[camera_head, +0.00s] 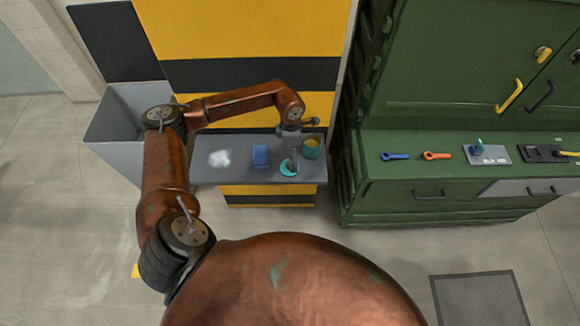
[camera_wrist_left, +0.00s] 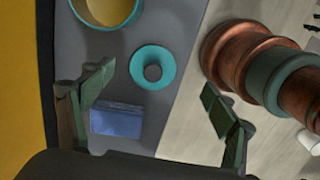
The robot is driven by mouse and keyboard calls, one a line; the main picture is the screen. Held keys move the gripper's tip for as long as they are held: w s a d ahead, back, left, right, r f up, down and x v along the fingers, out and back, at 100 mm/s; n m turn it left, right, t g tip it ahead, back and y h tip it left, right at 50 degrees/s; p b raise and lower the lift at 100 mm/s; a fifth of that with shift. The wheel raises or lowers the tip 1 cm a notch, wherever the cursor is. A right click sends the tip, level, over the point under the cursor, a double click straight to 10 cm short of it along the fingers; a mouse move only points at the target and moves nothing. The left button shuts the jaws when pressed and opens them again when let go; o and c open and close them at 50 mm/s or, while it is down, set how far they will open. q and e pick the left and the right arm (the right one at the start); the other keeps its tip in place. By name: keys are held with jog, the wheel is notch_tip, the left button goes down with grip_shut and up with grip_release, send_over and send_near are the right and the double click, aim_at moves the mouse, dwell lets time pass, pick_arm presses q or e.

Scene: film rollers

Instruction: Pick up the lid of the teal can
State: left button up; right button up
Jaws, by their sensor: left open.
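The lid is a round teal disc with a grey centre; it lies on the grey shelf in the head view (camera_head: 286,171) and shows whole in the left wrist view (camera_wrist_left: 138,68). The teal can (camera_head: 312,154) stands open beside it, yellow inside, and is cut off by the top edge of the left wrist view (camera_wrist_left: 80,10). My left gripper (camera_head: 293,163) is above the lid, covering part of it in the head view. In the left wrist view its fingers (camera_wrist_left: 155,98) are spread wide and empty, with the lid beyond them. My right gripper is not in view.
A blue block (camera_head: 260,156) sits left of the lid on the shelf (camera_head: 240,178), with a white crumpled thing (camera_head: 219,158) further left. A yellow and black wall (camera_head: 240,35) rises behind. A green cabinet (camera_head: 450,160) stands close on the right, with tools on its ledge.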

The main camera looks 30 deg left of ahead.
aim_at(285, 167)
pick_arm(q)
jog(key=shift+a+y, duration=0.3)
jog(key=shift+a, duration=0.55)
jog(key=shift+a+f, duration=0.2)
jog(key=shift+f, duration=0.1)
jog(key=f, duration=0.2)
jog(key=f+p, duration=0.1)
jog(key=f, duration=0.3)
jog(key=shift+s+d+f+p, duration=0.15)
jog(key=shift+d+f+p, duration=0.15)
jog(key=shift+p, duration=0.1)
jog(key=shift+f, duration=0.15)
jog(key=c, duration=1.2)
jog(key=shift+c, duration=0.2)
